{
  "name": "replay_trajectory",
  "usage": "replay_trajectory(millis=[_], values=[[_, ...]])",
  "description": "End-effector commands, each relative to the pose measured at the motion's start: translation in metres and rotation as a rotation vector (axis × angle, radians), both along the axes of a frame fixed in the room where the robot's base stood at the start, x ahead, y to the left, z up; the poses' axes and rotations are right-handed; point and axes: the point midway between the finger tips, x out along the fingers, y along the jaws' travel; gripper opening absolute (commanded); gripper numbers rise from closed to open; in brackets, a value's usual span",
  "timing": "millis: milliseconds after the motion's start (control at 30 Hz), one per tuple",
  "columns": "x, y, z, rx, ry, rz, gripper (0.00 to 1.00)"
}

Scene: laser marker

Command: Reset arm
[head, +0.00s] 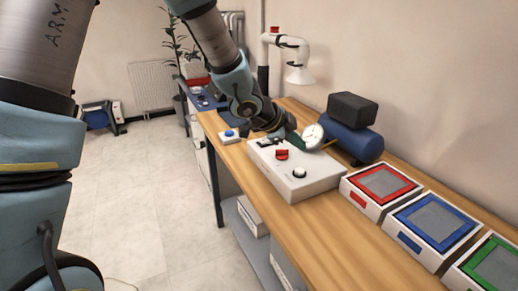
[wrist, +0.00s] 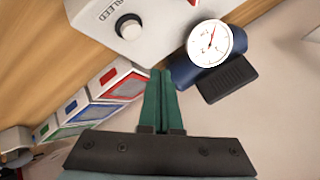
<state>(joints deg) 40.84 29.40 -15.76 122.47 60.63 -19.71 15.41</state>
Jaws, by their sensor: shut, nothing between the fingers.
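My gripper (wrist: 161,72) shows in the wrist view with its two green fingers together and nothing between them. In the head view my gripper (head: 297,143) is over the far side of a white control box (head: 310,185), close to a round white gauge (head: 313,136). I cannot tell whether it touches the gauge. In the wrist view the knob (wrist: 128,27) and the gauge (wrist: 209,43) lie beyond the fingertips, to either side.
A blue cylinder with a black block (head: 353,108) stands behind the box. Red (head: 381,186), blue (head: 433,222) and green (head: 492,266) framed trays line the wooden bench (head: 270,194) at right. A blue button (head: 229,133) sits to the left. The floor at left is mostly clear.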

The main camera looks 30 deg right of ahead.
Motion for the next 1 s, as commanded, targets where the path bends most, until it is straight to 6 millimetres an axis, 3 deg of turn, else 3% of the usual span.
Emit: replay_trajectory(millis=[233,367,533,700,767,900,1000], values=[[0.009,0.008,0.001,0.010,0.003,0.038,0.00],[0.047,0.046,0.003,0.053,0.025,0.211,0.00],[0.110,0.148,0.006,0.142,0.103,0.616,0.00],[0.136,0.270,0.009,0.217,0.239,1.066,0.00],[0.134,0.314,0.009,0.238,0.305,1.232,0.00],[0.106,0.403,0.011,0.263,0.490,1.606,0.00],[0.078,0.445,0.012,0.263,0.629,1.823,0.00]])
